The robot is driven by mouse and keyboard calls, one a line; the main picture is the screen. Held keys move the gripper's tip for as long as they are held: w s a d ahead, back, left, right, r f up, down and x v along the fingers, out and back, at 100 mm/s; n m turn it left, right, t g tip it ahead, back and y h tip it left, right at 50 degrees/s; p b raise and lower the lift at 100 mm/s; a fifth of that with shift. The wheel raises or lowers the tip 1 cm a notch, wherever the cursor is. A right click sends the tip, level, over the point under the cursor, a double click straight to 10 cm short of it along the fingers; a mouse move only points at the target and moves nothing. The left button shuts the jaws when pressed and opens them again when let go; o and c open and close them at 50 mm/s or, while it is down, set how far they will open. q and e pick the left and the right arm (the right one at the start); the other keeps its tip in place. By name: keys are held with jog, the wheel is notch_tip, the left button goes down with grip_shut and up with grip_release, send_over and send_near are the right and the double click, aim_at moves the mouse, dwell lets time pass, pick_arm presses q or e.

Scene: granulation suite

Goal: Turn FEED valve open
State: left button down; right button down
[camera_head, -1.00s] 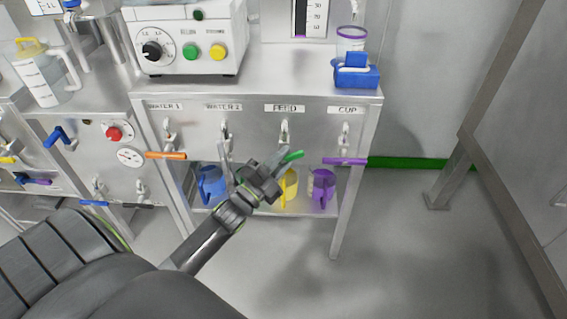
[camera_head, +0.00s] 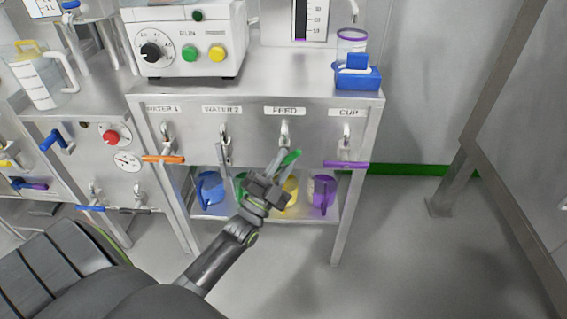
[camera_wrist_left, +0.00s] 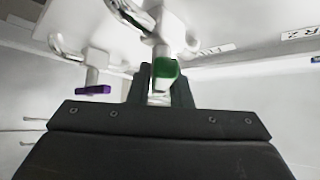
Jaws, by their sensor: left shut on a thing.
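The FEED label (camera_head: 285,111) is on the front of the steel stand, with a hooked metal spout (camera_head: 285,130) below it. The FEED valve's green handle (camera_head: 291,158) slants up to the right under that spout. My left gripper (camera_head: 279,168) is shut on the green handle. In the left wrist view, the green handle (camera_wrist_left: 166,72) sits between the two dark fingers (camera_wrist_left: 160,88), below the white valve body (camera_wrist_left: 168,30). The fingers hide part of the handle. My right gripper is not in view.
The CUP valve's purple handle (camera_head: 346,165) is close on the right, and the WATER 1 orange handle (camera_head: 163,159) is at the left. Blue (camera_head: 209,188), yellow (camera_head: 290,193) and purple (camera_head: 322,191) jugs stand on the shelf below. Open floor lies to the right.

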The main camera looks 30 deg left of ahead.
pick_arm(q)
jog(key=n+y, duration=0.2)
jog(key=n+t+y, duration=0.1)
jog(key=n, duration=0.2)
jog(key=shift+f+y, duration=0.2)
jog(key=shift+y, duration=0.2)
jog(key=n+y, duration=0.6)
jog(key=shift+n, duration=0.4)
jog(key=shift+n+g+y+b, duration=0.15)
jog(key=shift+n+g+y, duration=0.45)
jog(key=shift+n+y, duration=0.85)
jog(key=shift+n+g+y+b, duration=0.15)
jog(key=shift+n+g+y, duration=0.45)
jog(key=shift+n+y, duration=0.85)
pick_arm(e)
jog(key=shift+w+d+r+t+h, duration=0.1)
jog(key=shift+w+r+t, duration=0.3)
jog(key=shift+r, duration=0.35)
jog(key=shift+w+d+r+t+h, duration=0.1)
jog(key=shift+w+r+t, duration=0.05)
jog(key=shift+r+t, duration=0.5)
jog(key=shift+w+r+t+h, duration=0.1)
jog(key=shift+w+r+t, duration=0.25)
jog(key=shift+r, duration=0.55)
pick_arm(q)
jog(key=c, duration=1.3)
grip_release()
jog(key=shift+r, duration=0.15)
